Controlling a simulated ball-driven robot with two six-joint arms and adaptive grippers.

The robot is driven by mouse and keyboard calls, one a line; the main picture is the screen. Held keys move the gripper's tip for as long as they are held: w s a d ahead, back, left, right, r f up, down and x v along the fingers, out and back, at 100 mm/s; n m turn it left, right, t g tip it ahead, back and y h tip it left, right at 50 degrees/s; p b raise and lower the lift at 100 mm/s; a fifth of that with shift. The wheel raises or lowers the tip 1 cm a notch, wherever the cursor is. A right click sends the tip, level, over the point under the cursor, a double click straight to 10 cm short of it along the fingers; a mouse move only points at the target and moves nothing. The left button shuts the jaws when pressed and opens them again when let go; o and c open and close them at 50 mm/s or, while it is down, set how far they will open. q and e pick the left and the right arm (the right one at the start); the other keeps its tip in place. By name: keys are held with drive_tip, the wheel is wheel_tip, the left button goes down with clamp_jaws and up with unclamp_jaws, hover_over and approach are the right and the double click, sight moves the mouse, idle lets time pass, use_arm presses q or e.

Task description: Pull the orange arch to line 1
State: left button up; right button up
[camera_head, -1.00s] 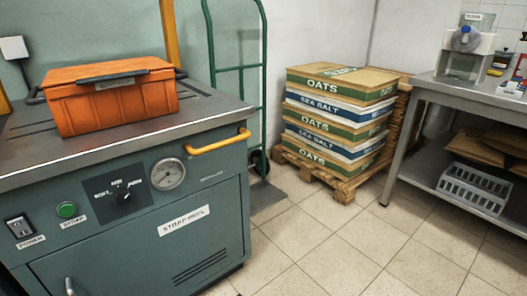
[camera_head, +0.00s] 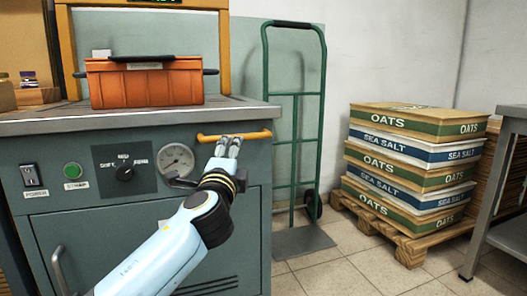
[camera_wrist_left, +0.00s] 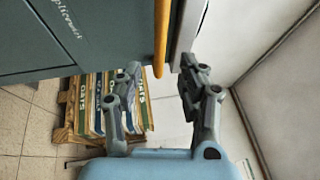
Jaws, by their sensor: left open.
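The orange arch (camera_head: 224,50) stands on the strapping machine, its posts on both sides of an orange crate (camera_head: 145,87); its top is cut off by the frame. No line 1 marking is readable. A yellow-orange bar handle (camera_head: 264,135) runs along the machine's front edge. My left gripper (camera_head: 231,142) is at this bar, its fingers overlapping it. In the left wrist view the open gripper (camera_wrist_left: 160,68) has the bar (camera_wrist_left: 161,30) reaching in between its fingertips. I cannot tell whether they touch. My right gripper is not in view.
The strapping machine's top (camera_head: 30,127) holds the crate. A green hand truck (camera_head: 295,150) stands right of it. A metal table (camera_head: 502,235) is at the right edge. Floor is open in front of the pallet.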

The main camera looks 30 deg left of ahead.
use_arm(q)
drive_tip(key=b+x, duration=0.1)
drive_tip(key=x, duration=0.8)
drive_tip(key=shift+a, duration=0.15)
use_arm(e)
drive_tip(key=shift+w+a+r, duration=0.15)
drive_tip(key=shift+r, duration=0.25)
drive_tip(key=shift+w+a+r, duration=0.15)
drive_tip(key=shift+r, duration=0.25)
use_arm(q)
clamp_jaws()
